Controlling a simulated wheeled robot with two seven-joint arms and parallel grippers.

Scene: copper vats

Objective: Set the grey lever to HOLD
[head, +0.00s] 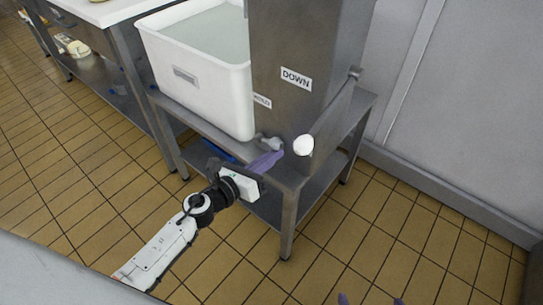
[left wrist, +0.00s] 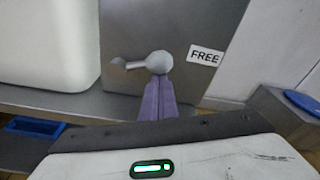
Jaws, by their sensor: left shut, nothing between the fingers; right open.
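The grey lever (head: 270,143) sits low on the front of the steel housing (head: 292,35). In the left wrist view its round grey knob (left wrist: 159,62) points right from its pivot (left wrist: 117,65), towards the FREE label (left wrist: 206,56). A label that seems to read HOLD (head: 262,100) is above the lever in the head view. My left gripper (head: 268,160) has its purple fingers shut and empty. The fingertips (left wrist: 158,90) are right at the knob's lower side; I cannot tell whether they touch. My right gripper (head: 370,299) is open, only its fingertips showing at the bottom edge.
A second lever with a white knob (head: 304,146) slants down beside the DOWN label (head: 296,79), close to the right of the grey lever. A white tub (head: 200,82) stands left of the housing on the steel table (head: 205,128). The tiled floor in front is clear.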

